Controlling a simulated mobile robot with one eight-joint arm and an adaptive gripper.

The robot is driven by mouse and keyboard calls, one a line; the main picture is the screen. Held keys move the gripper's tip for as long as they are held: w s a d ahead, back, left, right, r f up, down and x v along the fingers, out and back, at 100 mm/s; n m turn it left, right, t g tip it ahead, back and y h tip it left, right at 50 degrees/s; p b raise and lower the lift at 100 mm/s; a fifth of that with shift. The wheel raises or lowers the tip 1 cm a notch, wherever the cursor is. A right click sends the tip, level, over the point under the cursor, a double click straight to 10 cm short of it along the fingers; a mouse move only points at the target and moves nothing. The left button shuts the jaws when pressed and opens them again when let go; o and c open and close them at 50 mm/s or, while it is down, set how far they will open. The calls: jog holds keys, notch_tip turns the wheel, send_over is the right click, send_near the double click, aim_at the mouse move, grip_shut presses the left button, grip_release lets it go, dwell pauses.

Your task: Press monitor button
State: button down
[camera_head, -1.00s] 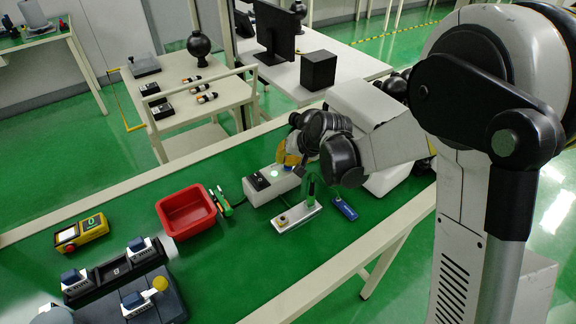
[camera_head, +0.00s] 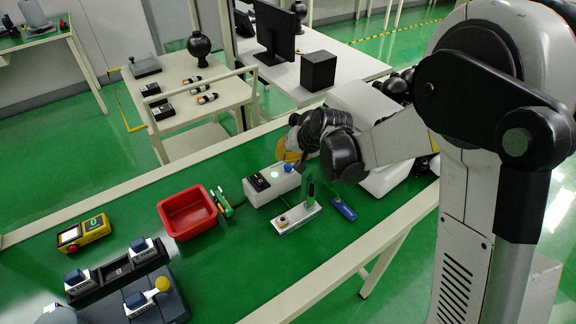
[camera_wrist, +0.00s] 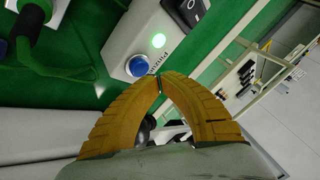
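The white power box (camera_head: 264,191) stands on the green bench with a lit green lamp (camera_head: 275,174) and a black rocker switch (camera_head: 258,182) on top. In the wrist view the blue round button (camera_wrist: 138,66) sits on the box (camera_wrist: 130,35) beside the lit lamp (camera_wrist: 158,41). The button also shows in the head view (camera_head: 291,168). My gripper (camera_wrist: 161,80) has yellow ribbed fingers with their tips together and nothing between them. The tips appear just beside the button; contact cannot be told. In the head view, the yellow fingers are partly hidden by my wrist.
A grey fixture with a green handle (camera_head: 309,190) stands close in front of the box. A blue device (camera_head: 343,208) lies to its right. A red bin (camera_head: 187,213) and green-handled tools (camera_head: 222,203) are left. A black monitor (camera_head: 274,32) stands on the table behind.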

aim_at(285, 165)
jog(key=shift+r+p, duration=1.65)
jog(key=shift+r, duration=0.85)
